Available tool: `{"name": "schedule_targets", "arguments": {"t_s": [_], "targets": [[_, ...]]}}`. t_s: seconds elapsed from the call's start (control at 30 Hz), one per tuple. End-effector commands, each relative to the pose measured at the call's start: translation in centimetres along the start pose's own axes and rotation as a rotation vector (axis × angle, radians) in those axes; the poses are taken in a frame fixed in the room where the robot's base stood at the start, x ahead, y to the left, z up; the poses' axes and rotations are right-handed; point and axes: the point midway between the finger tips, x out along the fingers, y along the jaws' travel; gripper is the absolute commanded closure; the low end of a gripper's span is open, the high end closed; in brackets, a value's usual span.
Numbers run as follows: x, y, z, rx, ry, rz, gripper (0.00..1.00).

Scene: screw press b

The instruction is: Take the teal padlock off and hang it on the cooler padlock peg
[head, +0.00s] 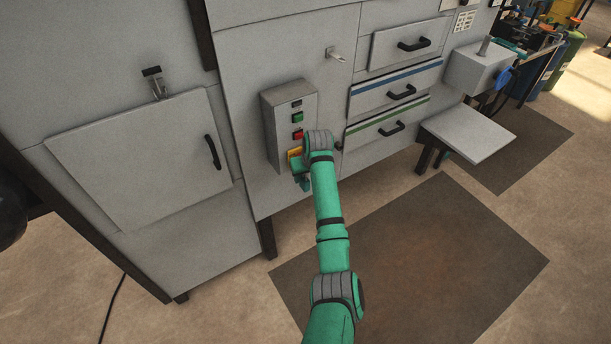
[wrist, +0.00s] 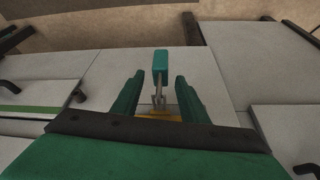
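The teal padlock (wrist: 160,62) shows in the wrist view, its block body beyond my fingertips and its thin metal shackle running back between the fingers to a yellow part (wrist: 160,117). My gripper (wrist: 160,80) is open, with one green finger on each side of the shackle and a gap on both sides. In the head view my wrist hides much of this spot, at the lower end of a grey control box, where an orange-yellow part (head: 294,154) shows. I cannot clearly tell padlock from fingers there. I cannot identify the cooler padlock peg for certain.
Drawers (head: 396,90) with black handles are to the right, a closed door (head: 145,158) to the left. A low shelf (head: 468,133) juts out at right. The floor mat (head: 430,260) is clear.

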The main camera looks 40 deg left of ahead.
Motion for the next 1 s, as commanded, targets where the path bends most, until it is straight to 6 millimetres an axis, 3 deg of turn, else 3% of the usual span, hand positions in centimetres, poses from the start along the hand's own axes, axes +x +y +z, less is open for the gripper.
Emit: {"name": "schedule_targets", "arguments": {"t_s": [0.03,0.13,0.17,0.27,0.3,0.37,0.4,0.5,0.83,1.0], "targets": [[0.0,0.0,0.0,0.000,0.000,0.000,0.73],[0.0,0.0,0.0,-0.001,0.000,0.000,0.97],[0.0,0.0,0.0,-0.001,0.000,0.000,1.00],[0.0,-0.1,0.0,-0.001,0.000,0.000,1.00],[0.0,-0.1,0.0,-0.001,0.000,0.000,0.91],[0.0,0.0,0.0,0.000,0.000,0.000,1.00],[0.0,0.0,0.0,0.000,0.001,0.000,0.79],[0.0,-0.1,-0.1,-0.001,0.001,0.000,0.59],[-0.2,-0.2,-0.1,-0.002,0.001,-0.001,0.59],[-2.1,-0.1,-0.2,-0.003,0.004,0.000,0.59]]}}
